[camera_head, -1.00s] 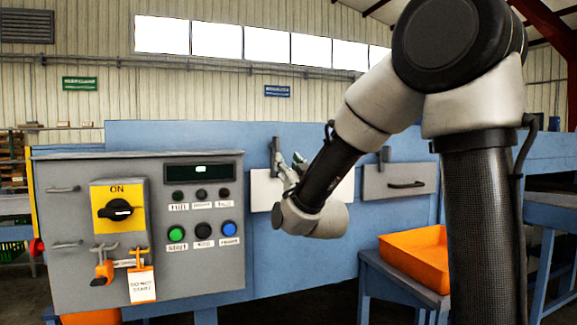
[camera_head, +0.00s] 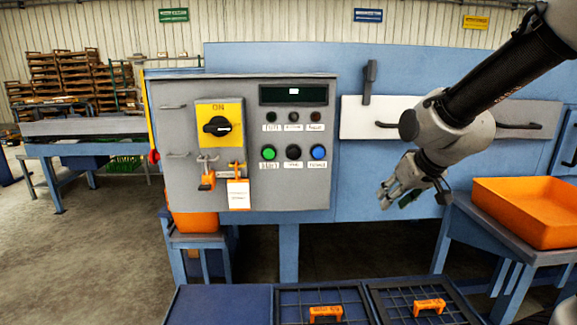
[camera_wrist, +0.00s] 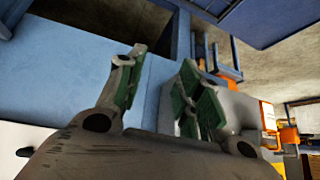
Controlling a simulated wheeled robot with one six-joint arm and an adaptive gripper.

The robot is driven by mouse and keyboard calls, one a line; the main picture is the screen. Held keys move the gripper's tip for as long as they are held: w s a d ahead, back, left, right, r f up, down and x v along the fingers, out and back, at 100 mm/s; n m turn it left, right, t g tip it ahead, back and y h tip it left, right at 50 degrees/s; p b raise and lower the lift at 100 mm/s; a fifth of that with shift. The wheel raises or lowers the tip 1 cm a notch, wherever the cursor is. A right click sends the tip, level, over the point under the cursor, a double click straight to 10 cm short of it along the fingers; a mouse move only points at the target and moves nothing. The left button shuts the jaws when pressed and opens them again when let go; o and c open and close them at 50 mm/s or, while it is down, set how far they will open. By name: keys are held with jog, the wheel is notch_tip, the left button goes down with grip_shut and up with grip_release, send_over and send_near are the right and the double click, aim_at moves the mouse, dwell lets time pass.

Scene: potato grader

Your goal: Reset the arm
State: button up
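My arm reaches in from the upper right in the head view. My gripper (camera_head: 394,197) hangs in front of the blue machine panel, to the right of the grey control box (camera_head: 240,130), pointing down and left. In the wrist view my gripper (camera_wrist: 162,82) shows two fingers with green pads apart and nothing between them. It is open and empty, and clear of the control box.
The control box has a yellow ON switch (camera_head: 217,124), several buttons and orange locks with a tag (camera_head: 238,195). An orange tray (camera_head: 530,207) stands on a blue table at right. Mesh-topped frames (camera_head: 320,292) lie below. Floor at left is open.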

jog(key=s+d+r, duration=0.1)
jog(key=s+d, duration=0.2)
jog(key=s, duration=0.4)
jog(key=s+d+r+m+g+h, duration=0.1)
jog(key=s+d+r, duration=0.1)
jog(key=s+d, duration=0.2)
jog(key=s+d+r+m+g+h, duration=0.1)
jog(key=s+d+r, duration=0.1)
jog(key=s, duration=0.7)
jog(key=shift+s+d+r, duration=0.15)
jog(key=shift+s+d, duration=0.2)
jog(key=shift+d, duration=0.5)
